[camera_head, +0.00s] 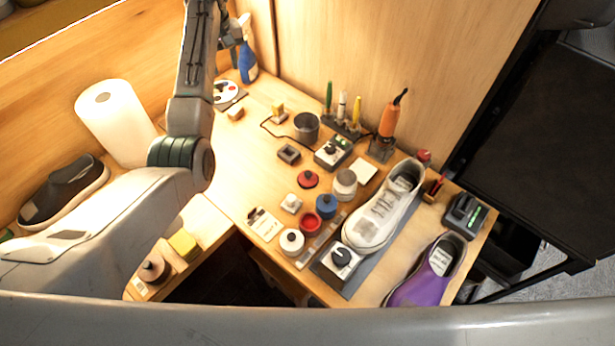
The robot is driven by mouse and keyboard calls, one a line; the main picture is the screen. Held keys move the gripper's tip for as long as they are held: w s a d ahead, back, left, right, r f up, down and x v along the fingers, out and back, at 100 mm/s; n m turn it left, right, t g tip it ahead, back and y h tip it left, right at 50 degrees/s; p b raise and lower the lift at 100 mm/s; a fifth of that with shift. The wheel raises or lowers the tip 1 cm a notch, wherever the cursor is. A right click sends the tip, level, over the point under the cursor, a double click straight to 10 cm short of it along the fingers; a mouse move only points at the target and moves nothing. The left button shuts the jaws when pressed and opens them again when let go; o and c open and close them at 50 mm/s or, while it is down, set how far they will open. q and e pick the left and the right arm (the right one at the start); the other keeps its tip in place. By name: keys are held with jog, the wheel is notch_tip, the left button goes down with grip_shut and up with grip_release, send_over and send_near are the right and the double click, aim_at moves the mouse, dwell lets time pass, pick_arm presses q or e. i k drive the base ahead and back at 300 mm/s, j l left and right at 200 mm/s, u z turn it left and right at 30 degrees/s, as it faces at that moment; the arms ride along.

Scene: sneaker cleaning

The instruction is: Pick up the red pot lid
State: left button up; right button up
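The red pot lid (307,180) is a small red disc with a dark knob, lying flat on the wooden table. An open red pot (310,223) stands just in front of it. A blue-topped pot (326,206) stands beside the red pot, and a white-topped pot (292,241) stands nearer the front edge. My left arm rises from the left side to the top of the picture. My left gripper (231,34) shows only in small part up there, beside the spray bottle and far from the lid; its fingers are unclear. My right gripper is out of view.
A white sneaker (381,212) on a grey mat and a purple shoe (430,272) fill the right side. A spray bottle (247,62), a paper roll (115,122) and a dark metal cup (306,127) stand farther back. The table left of the lid is mostly clear.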

aim_at(308, 178)
jog(key=k+l+z, duration=0.2)
jog(key=l, duration=0.15)
jog(key=k+l+z, duration=0.2)
jog(key=l, duration=0.15)
jog(key=k+l+z, duration=0.2)
jog(key=l, duration=0.25)
